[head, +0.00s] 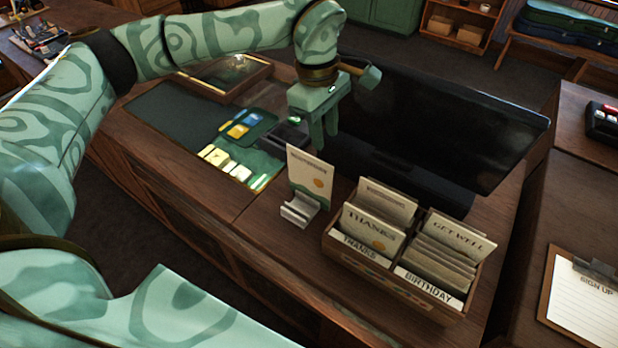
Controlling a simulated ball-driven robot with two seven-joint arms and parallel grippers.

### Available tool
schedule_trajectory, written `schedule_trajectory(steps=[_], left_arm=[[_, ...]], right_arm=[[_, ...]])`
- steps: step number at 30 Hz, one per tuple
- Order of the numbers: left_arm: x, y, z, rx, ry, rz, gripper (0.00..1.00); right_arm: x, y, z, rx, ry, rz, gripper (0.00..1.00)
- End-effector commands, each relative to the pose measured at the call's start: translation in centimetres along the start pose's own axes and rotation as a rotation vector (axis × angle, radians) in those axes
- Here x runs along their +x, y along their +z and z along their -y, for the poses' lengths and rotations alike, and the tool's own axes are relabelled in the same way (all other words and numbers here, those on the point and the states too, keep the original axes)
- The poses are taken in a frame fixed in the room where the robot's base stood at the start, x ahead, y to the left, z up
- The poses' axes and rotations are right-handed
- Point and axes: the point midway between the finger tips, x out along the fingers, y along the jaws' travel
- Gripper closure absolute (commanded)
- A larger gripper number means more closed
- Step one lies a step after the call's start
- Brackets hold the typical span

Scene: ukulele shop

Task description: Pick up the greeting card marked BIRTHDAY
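A wooden card box (392,290) stands on the counter, its two compartments labelled THANKS and BIRTHDAY. My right gripper is out of view.
A SIGN UP clipboard (590,300) lies on the right. The counter's front edge is clear.

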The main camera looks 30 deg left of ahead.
Motion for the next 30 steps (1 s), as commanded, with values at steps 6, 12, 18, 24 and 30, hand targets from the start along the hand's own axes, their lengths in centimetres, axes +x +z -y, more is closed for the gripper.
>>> schedule_trajectory(steps=[6, 12, 18, 24, 30], left_arm=[[-0.9, -4.0, 0.2, -0.06, -0.024, -0.136, 0.7], [4.0, -4.5, 0.4, -0.059, -0.028, -0.135, 0.7], [7.8, -5.0, 0.4, -0.059, -0.024, -0.133, 0.7], [9.4, -5.1, 0.3, -0.059, -0.023, -0.132, 0.7], [12.7, -5.3, 0.2, -0.059, -0.024, -0.132, 0.7]], right_arm=[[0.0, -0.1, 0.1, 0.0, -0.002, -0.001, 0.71], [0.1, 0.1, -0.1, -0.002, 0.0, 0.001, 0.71], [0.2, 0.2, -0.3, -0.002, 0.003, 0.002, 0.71], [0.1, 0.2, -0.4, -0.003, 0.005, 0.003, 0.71], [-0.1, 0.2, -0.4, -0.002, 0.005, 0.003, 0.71]])
